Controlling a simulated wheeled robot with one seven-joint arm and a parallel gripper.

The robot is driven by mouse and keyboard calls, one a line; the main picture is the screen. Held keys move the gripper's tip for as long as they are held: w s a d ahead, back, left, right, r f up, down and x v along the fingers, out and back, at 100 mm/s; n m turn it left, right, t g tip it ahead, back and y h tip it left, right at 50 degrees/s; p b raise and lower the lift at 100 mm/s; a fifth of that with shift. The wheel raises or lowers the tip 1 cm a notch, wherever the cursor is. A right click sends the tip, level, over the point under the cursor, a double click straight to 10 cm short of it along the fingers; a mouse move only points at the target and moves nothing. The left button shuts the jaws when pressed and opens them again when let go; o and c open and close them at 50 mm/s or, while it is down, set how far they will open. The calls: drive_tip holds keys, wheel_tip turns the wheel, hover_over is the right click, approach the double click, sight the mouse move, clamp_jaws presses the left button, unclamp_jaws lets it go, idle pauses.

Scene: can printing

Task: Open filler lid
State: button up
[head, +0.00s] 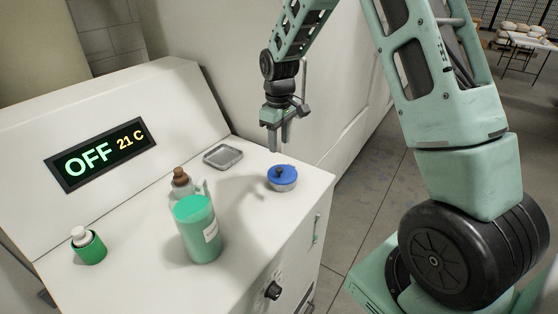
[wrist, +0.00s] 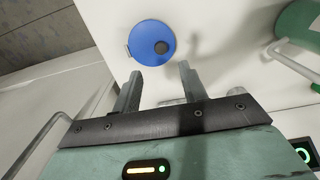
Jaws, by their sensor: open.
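The filler lid (head: 282,176) is a round blue cap with a dark knob on a short metal neck, set in the white machine top near its right edge. It looks closed. The blue lid also shows in the wrist view (wrist: 150,41), with its dark knob right of its middle. My gripper (head: 279,146) is above the lid, pointing down, apart from it. In the wrist view my gripper (wrist: 158,80) has its two fingers spread, with nothing between them. The lid lies just beyond the fingertips there.
A green canister (head: 198,232) with a handle stands left of the lid, with a brown-capped bottle (head: 181,183) behind it. A small green bottle (head: 88,248) stands far left. A metal tray (head: 222,156) lies behind. The display (head: 100,155) reads OFF, 21 C.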

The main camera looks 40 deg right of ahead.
sight(279, 168)
wheel_tip(279, 168, down, 9)
drive_tip(key=shift+r+p, duration=0.1)
drive_tip(key=shift+p, duration=0.85)
clamp_jaws()
